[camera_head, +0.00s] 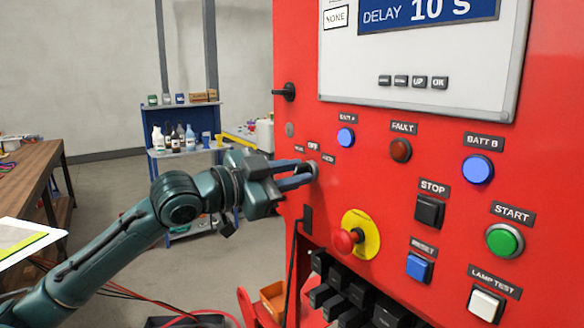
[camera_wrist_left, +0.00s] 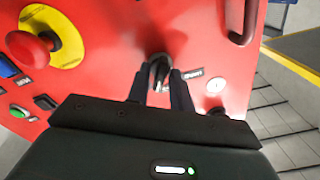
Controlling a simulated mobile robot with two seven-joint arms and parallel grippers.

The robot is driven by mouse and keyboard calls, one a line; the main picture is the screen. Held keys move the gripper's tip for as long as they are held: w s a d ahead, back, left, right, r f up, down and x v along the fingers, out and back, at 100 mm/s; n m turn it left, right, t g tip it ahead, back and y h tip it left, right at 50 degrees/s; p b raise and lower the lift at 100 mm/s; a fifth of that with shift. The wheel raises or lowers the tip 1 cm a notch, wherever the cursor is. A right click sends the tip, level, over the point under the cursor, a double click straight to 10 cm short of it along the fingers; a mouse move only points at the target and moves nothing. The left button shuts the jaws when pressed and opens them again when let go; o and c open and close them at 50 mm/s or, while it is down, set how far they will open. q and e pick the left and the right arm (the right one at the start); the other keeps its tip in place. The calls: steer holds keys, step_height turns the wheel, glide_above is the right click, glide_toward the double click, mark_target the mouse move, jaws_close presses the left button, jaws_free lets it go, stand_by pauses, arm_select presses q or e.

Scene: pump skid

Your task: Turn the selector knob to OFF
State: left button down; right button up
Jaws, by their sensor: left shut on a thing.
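The selector knob (camera_wrist_left: 158,72) is a small dark knob on the red panel (camera_wrist_left: 120,50), with small label plates around it. In the head view the knob (camera_head: 313,168) is mostly hidden by my fingers. My left gripper (camera_head: 308,172) reaches the panel from the left and is shut on the knob. In the left wrist view the two dark fingers of this gripper (camera_wrist_left: 160,80) stand on either side of the knob. My right gripper is not in view.
Right of the knob are a red emergency stop (camera_head: 343,241) on a yellow plate, a black STOP button (camera_head: 429,211), a green START button (camera_head: 504,240) and lamps. A black handle (camera_head: 285,92) sticks out at the panel's upper left edge. A blue shelf (camera_head: 190,120) stands behind.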

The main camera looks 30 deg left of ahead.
arm_select(q)
steer(key=shift+r+n+p, duration=0.1)
steer(key=shift+n+p, duration=0.4)
steer(key=shift+n, duration=0.4)
steer(key=shift+n+p, duration=0.75)
steer(key=shift+n, duration=0.35)
steer(key=shift+n+p, duration=0.35)
steer(key=shift+n, duration=0.55)
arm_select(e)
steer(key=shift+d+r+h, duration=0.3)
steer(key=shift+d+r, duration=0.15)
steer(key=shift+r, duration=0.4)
arm_select(q)
steer(key=shift+p, duration=0.3)
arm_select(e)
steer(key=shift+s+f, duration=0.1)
arm_select(q)
steer(key=c, duration=1.5)
jaws_free()
